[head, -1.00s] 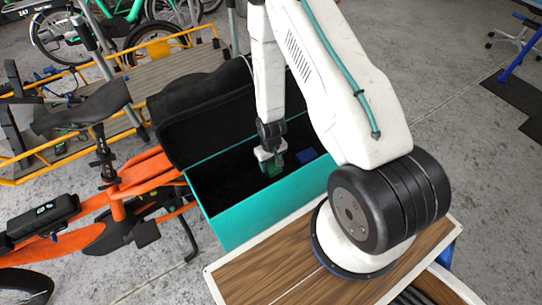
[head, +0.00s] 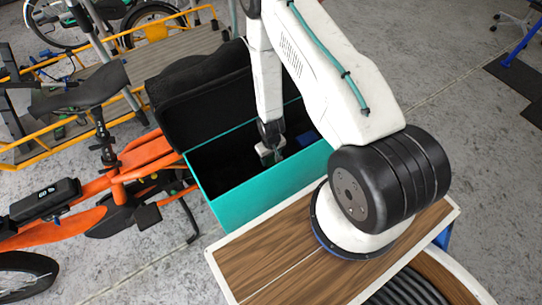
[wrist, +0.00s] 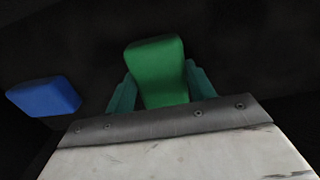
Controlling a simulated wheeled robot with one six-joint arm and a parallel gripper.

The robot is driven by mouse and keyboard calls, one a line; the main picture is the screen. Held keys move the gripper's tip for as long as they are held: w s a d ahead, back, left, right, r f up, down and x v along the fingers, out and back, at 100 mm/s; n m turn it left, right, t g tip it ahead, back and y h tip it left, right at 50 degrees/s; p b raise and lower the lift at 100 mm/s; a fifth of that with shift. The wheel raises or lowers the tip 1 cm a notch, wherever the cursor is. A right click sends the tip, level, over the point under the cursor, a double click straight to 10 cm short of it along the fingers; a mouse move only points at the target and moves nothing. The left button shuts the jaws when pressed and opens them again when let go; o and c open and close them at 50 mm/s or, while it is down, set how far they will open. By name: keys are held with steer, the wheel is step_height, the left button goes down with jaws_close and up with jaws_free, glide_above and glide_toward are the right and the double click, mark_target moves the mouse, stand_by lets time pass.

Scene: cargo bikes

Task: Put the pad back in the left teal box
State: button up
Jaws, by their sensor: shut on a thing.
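The teal box (head: 265,195) stands open, its black lid (head: 200,100) tipped back, beside the wooden top. My gripper (head: 270,158) reaches down inside it. In the wrist view my gripper (wrist: 162,88) has its teal fingers on both sides of a green pad (wrist: 157,68) and is shut on it. The green pad is hidden or too dark to make out in the head view. I cannot tell whether it touches the box floor. A blue block (wrist: 45,96) lies to the left of the pad in the wrist view and shows near the box's right end (head: 307,139).
An orange cargo bike (head: 110,190) stands left of the box. A yellow-railed cargo platform (head: 75,135) is behind it. The wood-topped surface (head: 275,265) is in front. The box walls surround my gripper closely.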

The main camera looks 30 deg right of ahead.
steer(key=o, duration=0.9)
steer(key=shift+s, duration=0.1)
steer(key=shift+o, duration=0.2)
steer(key=shift+r, duration=3.9)
